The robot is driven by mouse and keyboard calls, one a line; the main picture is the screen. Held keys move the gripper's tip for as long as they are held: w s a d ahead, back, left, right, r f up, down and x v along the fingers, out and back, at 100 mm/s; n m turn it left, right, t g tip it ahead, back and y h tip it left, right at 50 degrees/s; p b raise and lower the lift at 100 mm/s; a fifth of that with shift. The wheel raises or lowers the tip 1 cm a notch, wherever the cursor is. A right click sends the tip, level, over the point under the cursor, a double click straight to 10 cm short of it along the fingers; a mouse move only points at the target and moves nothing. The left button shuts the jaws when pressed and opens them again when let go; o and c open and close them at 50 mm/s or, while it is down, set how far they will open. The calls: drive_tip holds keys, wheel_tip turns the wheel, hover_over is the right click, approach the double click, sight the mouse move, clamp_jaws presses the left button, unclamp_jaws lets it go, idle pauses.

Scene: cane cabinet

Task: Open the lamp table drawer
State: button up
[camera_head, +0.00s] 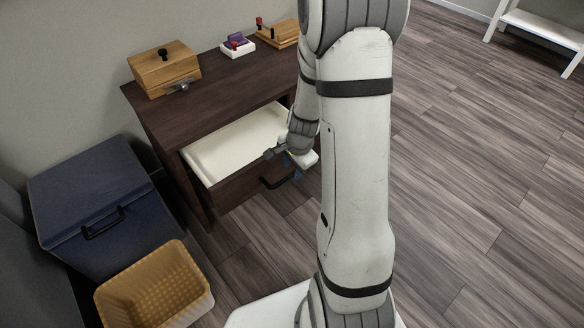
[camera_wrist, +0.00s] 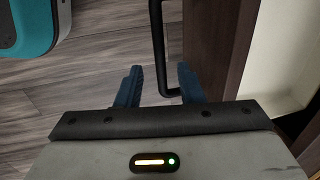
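The lamp table (camera_head: 160,123) is dark brown wood and stands against the wall in the head view. Its drawer (camera_head: 232,143) is pulled well out, showing a pale, empty-looking interior; the wrist view shows its brown front (camera_wrist: 218,50) and pale inside. A black bar handle (camera_head: 272,184) is on the drawer front. In the wrist view, the handle (camera_wrist: 158,45) passes between the blue fingers of my gripper (camera_wrist: 159,72). The fingers are apart, with gaps beside the bar. In the head view my gripper (camera_head: 293,175) is at the drawer front, partly hidden by my arm.
A wooden box (camera_head: 163,70), a small white-based item (camera_head: 238,45) and another wooden item (camera_head: 277,35) stand on the table top. A blue lidded bin (camera_head: 95,205) and a yellow basket (camera_head: 153,290) stand at left. Floor at right is clear, before a white bench (camera_head: 540,25).

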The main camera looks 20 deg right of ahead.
drive_tip(key=r, duration=0.1)
drive_tip(key=r+p, duration=0.1)
drive_tip(key=r, duration=0.1)
drive_tip(key=s+r, duration=0.1)
drive_tip(key=r, duration=0.1)
drive_tip(key=shift+d+p, duration=0.15)
drive_tip(key=shift+p, duration=0.2)
drive_tip(key=s+a+r+n+p, duration=0.2)
drive_tip(key=s+r+n+p, duration=0.2)
drive_tip(key=r+p, duration=0.5)
drive_tip(key=s+a+r+n+p, duration=0.3)
drive_tip(key=r+p, duration=0.6)
drive_tip(key=r, duration=1.2)
drive_tip(key=s+a+r+n+p, duration=0.3)
drive_tip(key=s+r+n+p, duration=0.4)
drive_tip(key=r, duration=0.8)
drive_tip(key=shift+s+a+r+t+h+p, duration=0.15)
drive_tip(key=shift+s+r+t+h+p, duration=0.2)
drive_tip(key=shift+s+p, duration=0.65)
